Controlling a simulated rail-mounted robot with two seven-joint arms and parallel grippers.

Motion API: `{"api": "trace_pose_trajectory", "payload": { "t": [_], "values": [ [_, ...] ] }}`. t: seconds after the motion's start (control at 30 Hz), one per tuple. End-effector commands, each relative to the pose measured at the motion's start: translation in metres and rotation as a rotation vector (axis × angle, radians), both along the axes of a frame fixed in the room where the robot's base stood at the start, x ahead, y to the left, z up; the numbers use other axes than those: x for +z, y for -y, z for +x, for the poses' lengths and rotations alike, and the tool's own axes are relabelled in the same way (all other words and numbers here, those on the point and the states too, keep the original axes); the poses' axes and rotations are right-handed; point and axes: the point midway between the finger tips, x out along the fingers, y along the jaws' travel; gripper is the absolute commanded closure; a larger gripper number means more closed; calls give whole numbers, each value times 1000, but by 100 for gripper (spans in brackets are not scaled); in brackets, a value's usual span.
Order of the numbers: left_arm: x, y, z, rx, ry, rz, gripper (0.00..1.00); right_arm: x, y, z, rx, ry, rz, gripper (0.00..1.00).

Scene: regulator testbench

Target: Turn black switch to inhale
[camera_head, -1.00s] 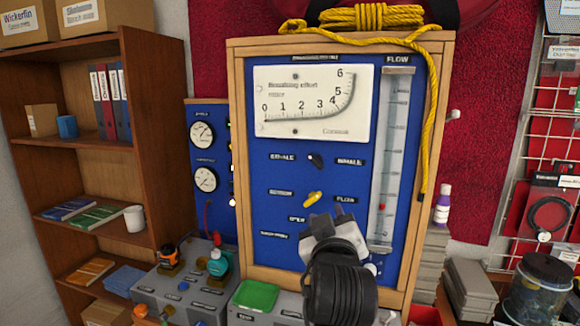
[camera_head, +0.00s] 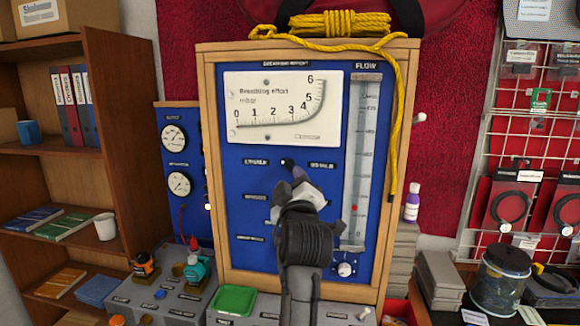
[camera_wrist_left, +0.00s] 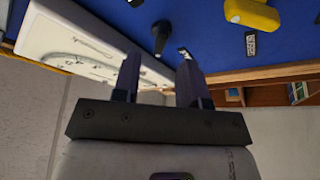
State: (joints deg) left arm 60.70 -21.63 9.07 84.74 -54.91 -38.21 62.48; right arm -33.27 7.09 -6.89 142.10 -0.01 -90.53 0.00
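The black switch (camera_head: 287,163) sits on the blue panel (camera_head: 235,215) between the EXHALE label (camera_head: 256,162) and the INHALE label (camera_head: 322,166). Its pointing direction is hard to tell because my gripper partly covers it. My left gripper (camera_head: 298,178) is just below and in front of the switch. In the left wrist view the two fingers of the gripper (camera_wrist_left: 159,72) are apart with nothing between them. The black switch (camera_wrist_left: 160,38) shows beyond the gap between the fingertips; I see no clear contact. My right gripper is not in view.
A yellow switch (camera_wrist_left: 251,14) is at the upper right in the wrist view; my arm hides it in the head view. The breathing effort meter (camera_head: 275,105) is above the black switch, and the flow tube (camera_head: 362,160) stands to its right.

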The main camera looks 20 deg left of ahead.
Motion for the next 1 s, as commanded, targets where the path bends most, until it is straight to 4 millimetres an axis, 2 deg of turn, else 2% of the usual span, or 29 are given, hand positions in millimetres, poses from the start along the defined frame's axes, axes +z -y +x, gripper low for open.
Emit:
{"api": "trace_pose_trajectory", "payload": {
  "t": [0.1,0.3,0.8,1.0],
  "values": [
    [7,-9,16,3,-2,4,61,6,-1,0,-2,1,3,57],
    [11,-16,32,1,-2,2,61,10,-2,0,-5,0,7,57],
    [12,-20,39,1,-1,1,61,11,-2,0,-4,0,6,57],
    [12,-20,39,1,-1,1,80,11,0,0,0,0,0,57]
  ]
}}
